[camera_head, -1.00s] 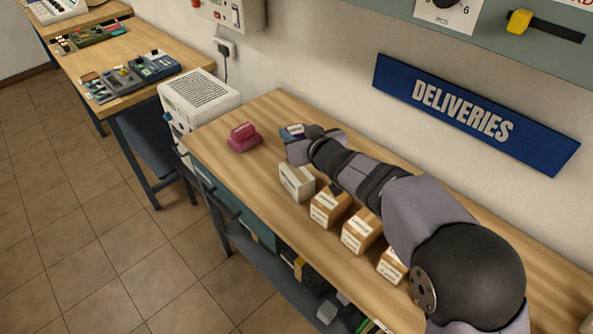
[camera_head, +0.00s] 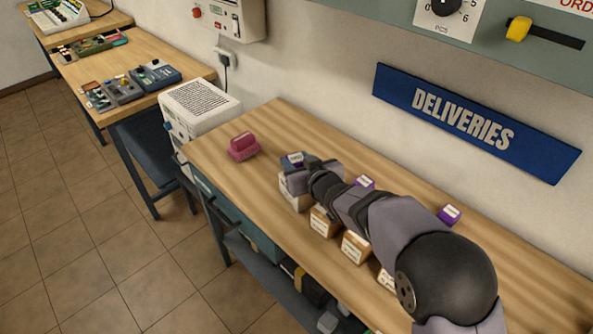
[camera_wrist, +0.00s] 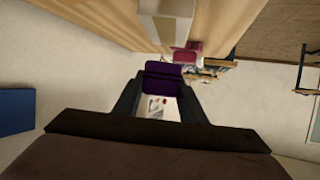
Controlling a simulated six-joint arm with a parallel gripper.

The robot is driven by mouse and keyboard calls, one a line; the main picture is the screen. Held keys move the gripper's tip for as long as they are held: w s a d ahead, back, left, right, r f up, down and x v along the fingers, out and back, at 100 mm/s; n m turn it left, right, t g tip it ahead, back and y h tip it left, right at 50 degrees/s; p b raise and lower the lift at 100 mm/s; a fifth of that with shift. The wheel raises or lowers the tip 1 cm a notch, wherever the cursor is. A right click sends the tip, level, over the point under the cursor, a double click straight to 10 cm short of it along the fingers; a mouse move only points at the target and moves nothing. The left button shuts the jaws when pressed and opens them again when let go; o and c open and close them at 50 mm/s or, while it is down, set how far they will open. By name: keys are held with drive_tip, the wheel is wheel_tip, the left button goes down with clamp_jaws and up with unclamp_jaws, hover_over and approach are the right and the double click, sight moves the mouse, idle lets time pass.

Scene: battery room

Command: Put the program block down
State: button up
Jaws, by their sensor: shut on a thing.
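My gripper (camera_head: 294,163) is shut on a purple block with a white label (camera_wrist: 162,105), which I take to be the program block. The wrist view shows its purple face and printed label between the two fingers. In the head view the block (camera_head: 292,158) shows just beyond the fingers, small and partly hidden. It appears above or beside the pale box (camera_head: 289,189); I cannot tell whether they touch. Two other purple blocks, one near the arm (camera_head: 365,181) and one farther right (camera_head: 449,214), sit on the wooden table (camera_head: 268,120).
A pink object (camera_head: 243,146) sits at the table's left end. Several brown boxes, one of them here (camera_head: 322,222), stand along the front edge, partly under my arm. A blue DELIVERIES sign (camera_head: 472,123) is on the wall. Bare wood lies between the pink object and my gripper.

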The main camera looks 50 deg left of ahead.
drive_tip(key=shift+f+p, duration=0.3)
drive_tip(key=shift+f, duration=1.5)
drive_tip(key=shift+f, duration=0.25)
drive_tip(key=o, duration=1.1)
drive_tip(key=shift+r, duration=0.1)
drive_tip(key=shift+r, duration=0.15)
drive_tip(key=b+v, duration=0.2)
drive_tip(key=v, duration=1)
drive_tip(key=shift+s+b, duration=0.1)
drive_tip(key=shift+b, duration=0.25)
